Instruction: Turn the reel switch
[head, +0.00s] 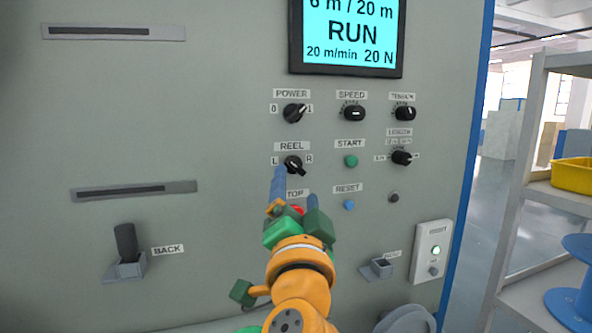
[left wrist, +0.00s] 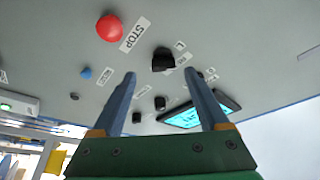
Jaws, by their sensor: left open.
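The reel switch (head: 293,165) is a black rotary knob on the grey panel, between the L and R marks. Its grip slants down to the right. My left gripper (head: 296,190) is open and empty, its blue fingers pointing at the panel just below the switch. The left fingertip is close to the switch's lower left; whether it touches is unclear. In the left wrist view the reel switch (left wrist: 163,60) shows ahead, between the lines of the open fingers (left wrist: 162,82), with nothing between them. My right gripper is not in view.
The red stop button (head: 297,210) is partly hidden behind my left gripper. The power knob (head: 294,113) sits above, the green start button (head: 351,161) and blue reset button (head: 349,204) to the right. The screen (head: 350,35) reads RUN. A shelf (head: 540,200) stands at right.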

